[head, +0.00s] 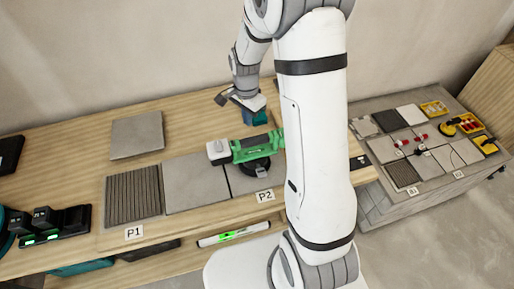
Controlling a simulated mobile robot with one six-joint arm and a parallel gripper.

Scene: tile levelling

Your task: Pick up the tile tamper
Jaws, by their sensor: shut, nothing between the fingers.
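A green tool with a white block at its left end and a round black base, which looks like the tile tamper (252,149), rests on the tiles near the P2 label. My white arm stands in front of its right side, so its right end may be partly hidden. My gripper (222,98) is small and dark in this view, shut and empty. It appears beyond the tamper, up and to the left of it in the picture, apart from it.
A teal-blue object (255,117) sits just behind the tamper. Grey tiles (195,182) and a ribbed tile (133,194) lie on the wooden bench (75,150). Chargers (55,222) stand at left. A side table (375,205) at right holds tiles and yellow trays.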

